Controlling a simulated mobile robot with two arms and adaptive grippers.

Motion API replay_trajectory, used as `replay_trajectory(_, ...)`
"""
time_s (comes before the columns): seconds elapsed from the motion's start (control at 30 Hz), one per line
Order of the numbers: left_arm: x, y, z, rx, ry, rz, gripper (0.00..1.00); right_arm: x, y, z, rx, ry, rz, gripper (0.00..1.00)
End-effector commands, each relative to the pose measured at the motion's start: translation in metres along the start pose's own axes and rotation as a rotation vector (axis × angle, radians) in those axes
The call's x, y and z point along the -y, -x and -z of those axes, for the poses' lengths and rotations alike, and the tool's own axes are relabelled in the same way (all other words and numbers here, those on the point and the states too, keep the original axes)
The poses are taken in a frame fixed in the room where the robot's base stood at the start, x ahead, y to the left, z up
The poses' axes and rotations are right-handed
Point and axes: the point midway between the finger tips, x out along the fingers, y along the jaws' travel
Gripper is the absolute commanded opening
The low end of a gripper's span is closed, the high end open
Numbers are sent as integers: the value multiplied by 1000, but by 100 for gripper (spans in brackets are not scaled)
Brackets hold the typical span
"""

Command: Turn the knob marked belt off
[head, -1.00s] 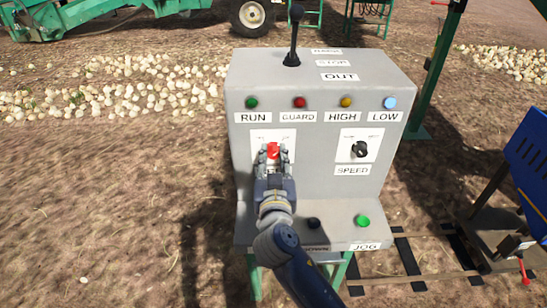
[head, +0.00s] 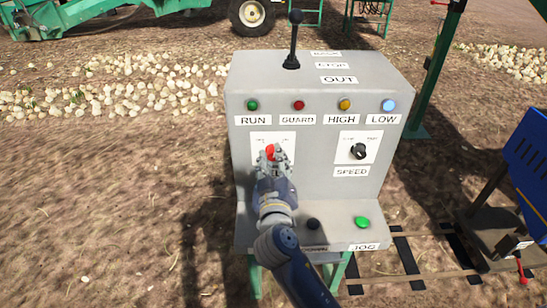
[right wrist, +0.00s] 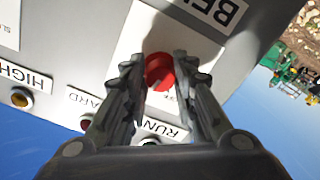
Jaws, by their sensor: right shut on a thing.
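The red knob (head: 270,151) is on a white plate at the left of the grey control box's front, below the RUN lamp. My right gripper (head: 272,159) is at the knob, shut on it. In the right wrist view the red knob (right wrist: 159,72) sits between the two dark fingers, and the picture is turned nearly upside down. A label (right wrist: 205,12) beginning "BEL" is partly in view beside the knob's plate. In the head view the gripper hides most of that label. My left gripper is not in view.
A black SPEED knob (head: 359,151) is to the right on the same box (head: 318,180). A black lever (head: 293,40) stands on top. A green JOG button (head: 362,222) and a black button (head: 313,224) are on the lower ledge. Open soil lies to the left.

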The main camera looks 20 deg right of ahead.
Motion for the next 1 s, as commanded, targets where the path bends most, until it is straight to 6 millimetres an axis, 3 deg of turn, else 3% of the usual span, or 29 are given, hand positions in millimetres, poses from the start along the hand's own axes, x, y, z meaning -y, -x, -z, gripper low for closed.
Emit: replay_trajectory(1.0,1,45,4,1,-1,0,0,-1,0,2,0,906,0,2)
